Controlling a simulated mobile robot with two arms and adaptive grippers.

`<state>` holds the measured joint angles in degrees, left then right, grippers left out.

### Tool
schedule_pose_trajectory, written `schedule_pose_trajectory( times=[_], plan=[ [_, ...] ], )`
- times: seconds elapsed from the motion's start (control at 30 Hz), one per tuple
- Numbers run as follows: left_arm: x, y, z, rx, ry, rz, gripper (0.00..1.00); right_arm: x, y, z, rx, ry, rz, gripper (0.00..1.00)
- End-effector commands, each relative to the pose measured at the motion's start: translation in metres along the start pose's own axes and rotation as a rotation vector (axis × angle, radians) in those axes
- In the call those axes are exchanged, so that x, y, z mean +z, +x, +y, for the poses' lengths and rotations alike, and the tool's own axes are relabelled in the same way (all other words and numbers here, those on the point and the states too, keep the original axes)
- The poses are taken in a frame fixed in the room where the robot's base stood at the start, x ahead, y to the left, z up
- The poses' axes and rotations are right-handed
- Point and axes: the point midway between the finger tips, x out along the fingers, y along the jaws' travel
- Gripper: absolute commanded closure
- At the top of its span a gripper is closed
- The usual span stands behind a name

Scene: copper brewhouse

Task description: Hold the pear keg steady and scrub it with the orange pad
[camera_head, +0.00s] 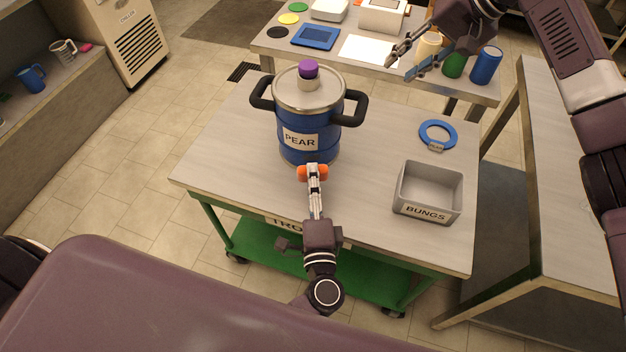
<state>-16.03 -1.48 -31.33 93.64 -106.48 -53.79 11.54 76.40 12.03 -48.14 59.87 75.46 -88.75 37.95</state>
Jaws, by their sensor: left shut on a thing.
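The pear keg (290,115) stands upright on the table (225,150). It is a blue and silver vessel with a PEAR label, two black side handles and a purple knob on top. My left gripper (313,173) is at the keg's lower front and shut on the orange pad (303,172), which shows on both sides of the fingers. The pad is at or very near the keg wall; I cannot tell if it touches. My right gripper (399,62) is open and empty, up and right of the keg, clear of its handle.
A grey BUNGS bin (428,190) and a blue ring (438,134) with a tag lie on the table's right. A back table (275,52) holds pads, boxes and several coloured cylinders. Another bench (560,200) stands at right. The table left of the keg is clear.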

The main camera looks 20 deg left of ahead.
Motion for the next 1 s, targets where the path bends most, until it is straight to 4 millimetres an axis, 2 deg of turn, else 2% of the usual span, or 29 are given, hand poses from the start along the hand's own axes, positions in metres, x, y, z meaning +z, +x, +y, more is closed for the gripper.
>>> schedule_pose_trajectory(
  times=[0.1,0.23,0.47,0.8,1.0],
  plan=[
    [0.0,0.0,0.0,-0.001,0.0,0.0,1.0,0.026,0.021,-0.005,0.03,0.02,-0.095,0.7],
    [0.0,0.0,0.0,-0.001,0.0,0.0,1.0,0.042,0.031,-0.006,0.053,0.034,-0.149,0.7],
    [0.0,0.0,0.0,-0.001,0.0,0.0,1.0,0.048,0.047,-0.005,0.061,0.037,-0.164,0.7],
    [0.0,0.0,0.0,0.0,0.0,0.0,1.0,0.056,0.095,-0.002,0.059,0.038,-0.163,0.7],
    [0.0,0.0,0.0,0.0,0.0,0.0,1.0,0.059,0.115,-0.001,0.059,0.037,-0.161,0.7]
  ],
)
